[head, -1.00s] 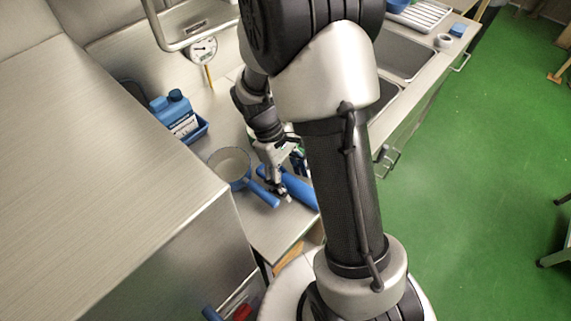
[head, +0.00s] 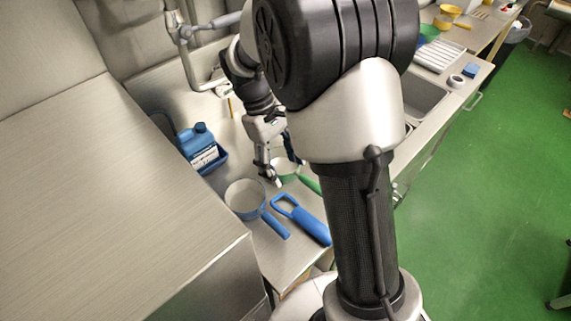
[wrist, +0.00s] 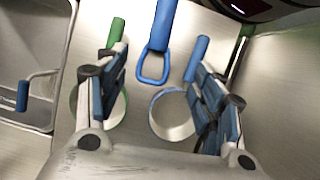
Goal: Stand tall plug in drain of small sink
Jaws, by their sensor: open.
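My gripper (head: 280,168) is open and empty over the counter in the head view, close to a green-handled pan (head: 306,183). In the wrist view my spread fingers (wrist: 160,60) frame a blue-handled tool with a loop (wrist: 152,70). I cannot make out a tall plug in either view. A sink basin (head: 424,97) shows at the right in the head view, with another partly hidden behind my arm. A basin (wrist: 45,50) also shows at the left of the wrist view. No drain can be made out.
A blue-handled pan (head: 243,196) and the loop tool (head: 305,220) lie near the counter's front end. A blue bottle (head: 199,146) stands by the wall. A large steel cabinet top (head: 110,190) fills the left. A white rack (head: 438,56) lies beyond the sinks.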

